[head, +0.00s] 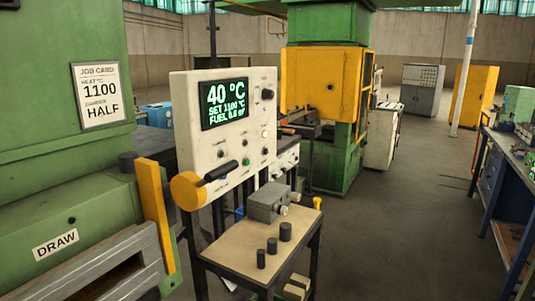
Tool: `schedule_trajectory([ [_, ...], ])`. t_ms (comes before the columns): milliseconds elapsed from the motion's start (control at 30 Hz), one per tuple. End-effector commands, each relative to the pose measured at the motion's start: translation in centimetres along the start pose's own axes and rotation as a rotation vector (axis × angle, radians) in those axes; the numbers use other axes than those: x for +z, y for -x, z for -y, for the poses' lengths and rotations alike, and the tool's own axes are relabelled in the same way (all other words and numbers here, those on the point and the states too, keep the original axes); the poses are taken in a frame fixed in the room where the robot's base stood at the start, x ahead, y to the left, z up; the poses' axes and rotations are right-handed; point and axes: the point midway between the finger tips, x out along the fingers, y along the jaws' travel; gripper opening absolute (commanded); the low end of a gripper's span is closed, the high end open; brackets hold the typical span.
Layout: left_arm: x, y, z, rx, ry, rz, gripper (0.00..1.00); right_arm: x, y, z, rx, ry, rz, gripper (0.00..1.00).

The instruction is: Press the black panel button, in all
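A cream control panel (185,120) stands left of centre. Its dark display (224,103) reads 40 °C, set 1100 °C and fuel 0.0 in green. A round black knob or button (268,94) sits at its upper right. Lower down are several small controls: a dark one (265,151), a pale one (264,134) and a green one (246,162). Which control is the black button is hard to tell at this size. A black handle (221,171) and a yellow round part (187,190) are at the lower left. Neither of my grippers is in view.
A small table (228,258) stands below the panel, holding a grey box (267,203) and three dark cylinders (272,246). A green furnace (60,170) with a job card (100,94) fills the left. A workbench (502,185) is at right. The floor (400,230) between is clear.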

Motion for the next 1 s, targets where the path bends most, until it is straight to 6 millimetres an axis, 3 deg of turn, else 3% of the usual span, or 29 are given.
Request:
schedule_trajectory([
  [33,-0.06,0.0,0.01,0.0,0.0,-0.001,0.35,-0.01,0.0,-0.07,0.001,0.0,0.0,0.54],
  [167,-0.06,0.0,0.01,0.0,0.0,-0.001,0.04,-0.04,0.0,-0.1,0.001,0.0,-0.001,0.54],
  [200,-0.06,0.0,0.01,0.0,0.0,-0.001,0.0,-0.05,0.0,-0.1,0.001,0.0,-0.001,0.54],
  [1000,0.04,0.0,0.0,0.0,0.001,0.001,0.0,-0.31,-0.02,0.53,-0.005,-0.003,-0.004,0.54],
])
